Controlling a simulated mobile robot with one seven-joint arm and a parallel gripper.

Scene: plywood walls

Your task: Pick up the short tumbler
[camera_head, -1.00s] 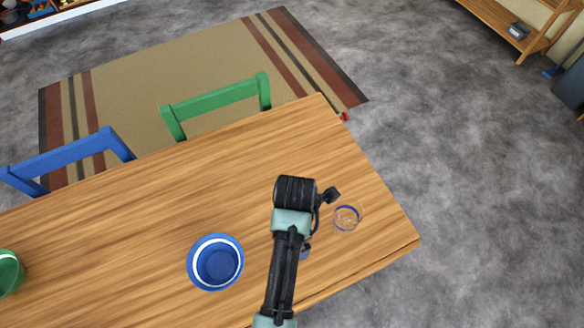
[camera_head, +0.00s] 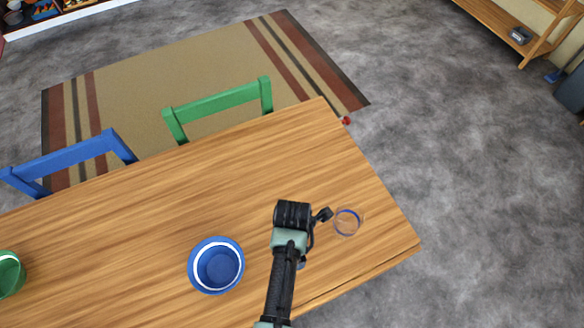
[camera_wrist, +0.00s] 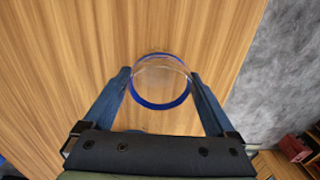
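The short tumbler (camera_head: 348,222) is clear glass with a blue rim and stands on the wooden table (camera_head: 200,190) near its right end. In the wrist view the tumbler (camera_wrist: 161,82) lies between the two fingertips of my gripper (camera_wrist: 160,80). My gripper is open, with one blue-grey finger on each side of the glass. A narrow gap seems to remain beside the fingertips, but contact is hard to judge. In the head view my wrist covers most of my gripper, just left of the tumbler.
A blue bowl (camera_head: 216,266) with a white inner band stands left of my arm. A green bowl (camera_head: 9,274) is at the left edge. A green chair (camera_head: 220,104) and a blue chair (camera_head: 70,160) stand at the far side. The table's right edge is close to the tumbler.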

